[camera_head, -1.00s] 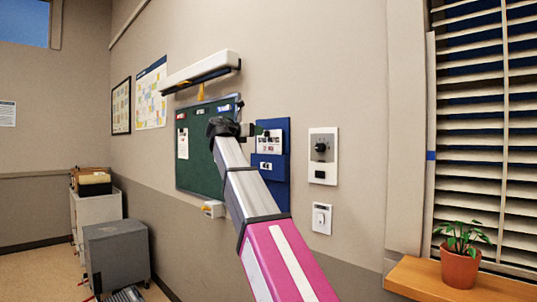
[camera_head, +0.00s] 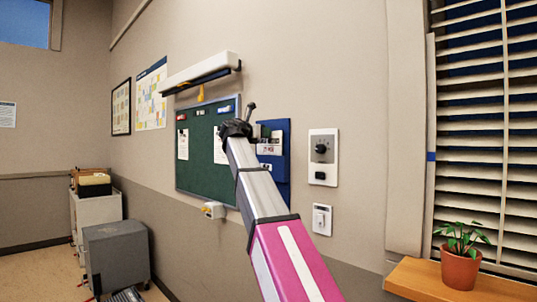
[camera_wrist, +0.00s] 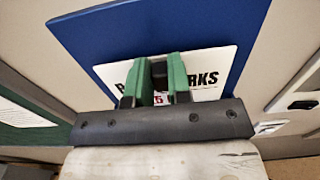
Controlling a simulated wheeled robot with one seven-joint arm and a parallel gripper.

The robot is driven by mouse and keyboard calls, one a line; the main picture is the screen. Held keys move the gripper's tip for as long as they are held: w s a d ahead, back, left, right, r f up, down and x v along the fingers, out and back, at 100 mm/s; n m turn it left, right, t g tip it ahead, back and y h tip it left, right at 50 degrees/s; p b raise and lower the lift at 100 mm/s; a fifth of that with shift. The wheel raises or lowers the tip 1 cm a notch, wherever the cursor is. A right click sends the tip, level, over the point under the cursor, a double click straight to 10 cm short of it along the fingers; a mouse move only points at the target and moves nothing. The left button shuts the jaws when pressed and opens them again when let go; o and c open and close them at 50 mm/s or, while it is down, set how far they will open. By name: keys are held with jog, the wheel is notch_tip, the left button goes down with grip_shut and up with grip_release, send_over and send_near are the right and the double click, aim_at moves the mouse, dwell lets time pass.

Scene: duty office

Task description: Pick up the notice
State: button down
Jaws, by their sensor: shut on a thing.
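The notice (camera_wrist: 218,62) is a white card with black lettering, partly readable as "RKS". In the wrist view it lies in front of a blue panel (camera_wrist: 110,38). My gripper (camera_wrist: 157,72) has its two green fingers close together over the middle of the card, shut on it, and they hide part of the lettering. In the head view my gripper (camera_head: 245,121) is at the wall, between the green board and the blue holder (camera_head: 283,170). The card in its grip cannot be made out clearly there.
A green notice board (camera_head: 200,175) with white sheets hangs left of the blue holder. A wall control panel (camera_head: 322,172) and a smaller switch (camera_head: 322,219) are to the right. A white lamp (camera_head: 200,72) juts out above the board. A potted plant (camera_head: 459,268) stands on a wooden ledge.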

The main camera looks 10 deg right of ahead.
notch_tip(320, 180, up, 28)
dwell(1.0)
dwell(0.5)
